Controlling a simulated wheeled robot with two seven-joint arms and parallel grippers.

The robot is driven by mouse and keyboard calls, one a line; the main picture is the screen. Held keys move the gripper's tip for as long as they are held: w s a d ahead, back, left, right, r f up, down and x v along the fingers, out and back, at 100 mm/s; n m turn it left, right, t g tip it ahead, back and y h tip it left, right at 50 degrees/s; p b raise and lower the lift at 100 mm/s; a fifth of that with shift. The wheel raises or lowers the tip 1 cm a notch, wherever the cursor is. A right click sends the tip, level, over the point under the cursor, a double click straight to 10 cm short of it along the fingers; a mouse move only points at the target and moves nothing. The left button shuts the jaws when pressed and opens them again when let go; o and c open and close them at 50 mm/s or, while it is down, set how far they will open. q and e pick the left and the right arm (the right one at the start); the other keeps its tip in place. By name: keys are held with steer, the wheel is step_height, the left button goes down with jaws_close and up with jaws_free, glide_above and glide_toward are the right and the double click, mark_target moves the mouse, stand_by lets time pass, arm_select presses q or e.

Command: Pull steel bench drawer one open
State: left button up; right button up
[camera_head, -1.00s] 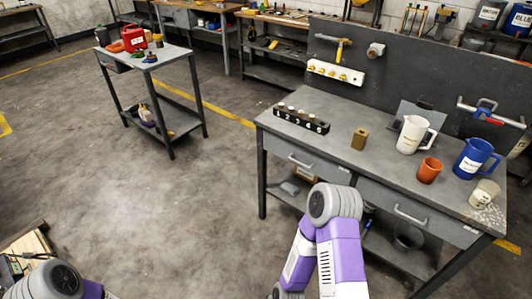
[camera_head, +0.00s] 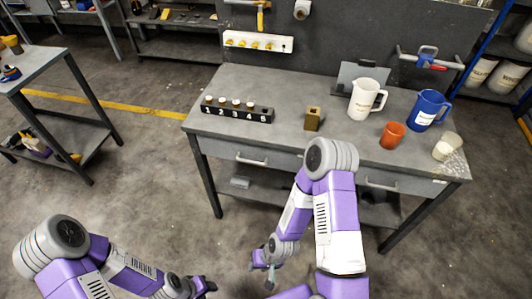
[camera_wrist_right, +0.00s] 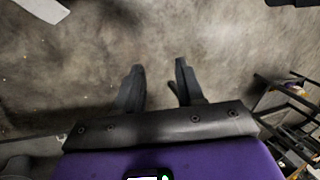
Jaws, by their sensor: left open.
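The steel bench (camera_head: 289,99) stands ahead in the head view with two drawers in its front. The left drawer (camera_head: 228,151) has a bar handle (camera_head: 252,160) and looks closed. The right drawer's handle (camera_head: 382,187) shows beside my right arm, which hides part of the front; that drawer also looks closed. No label tells which is drawer one. My left gripper (camera_head: 207,286) is at the bottom of the head view, open, away from the bench. My right gripper (camera_head: 268,278) hangs low in front of the bench; in the right wrist view (camera_wrist_right: 158,82) its fingers are apart and empty above floor.
On the bench stand a numbered block (camera_head: 236,109), a brass block (camera_head: 312,118), a white jug (camera_head: 366,99), an orange cup (camera_head: 392,135), a blue jug (camera_head: 429,109) and a pale cup (camera_head: 447,146). A side table (camera_head: 38,65) is at left. Floor before the bench is open.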

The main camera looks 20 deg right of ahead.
steer(key=w+a+m+t, duration=0.2)
steer(key=w+m+t, duration=0.15)
steer(key=w, duration=0.65)
steer(key=m+t+h+b, duration=0.1)
steer(key=m+t+h, duration=0.8)
steer(key=m+h, duration=0.65)
glide_toward(250, 162)
steer(key=d+m+y, duration=0.1)
steer(key=m+y, duration=0.1)
steer(key=y, duration=0.1)
arm_select(q)
steer(key=f+b, duration=0.2)
steer(key=f, duration=0.1)
steer(key=shift+w+d+f, duration=0.15)
steer(key=shift+w, duration=0.05)
arm_select(e)
steer(key=shift+m+g+h, duration=0.25)
steer(key=shift+m+g, duration=0.1)
steer(key=shift+m, duration=0.05)
steer(key=x, duration=0.2)
steer(key=r+x, duration=0.1)
steer(key=x, duration=0.5)
steer(key=shift+w+d+r, duration=0.15)
steer(key=shift+r, duration=0.05)
jaws_close()
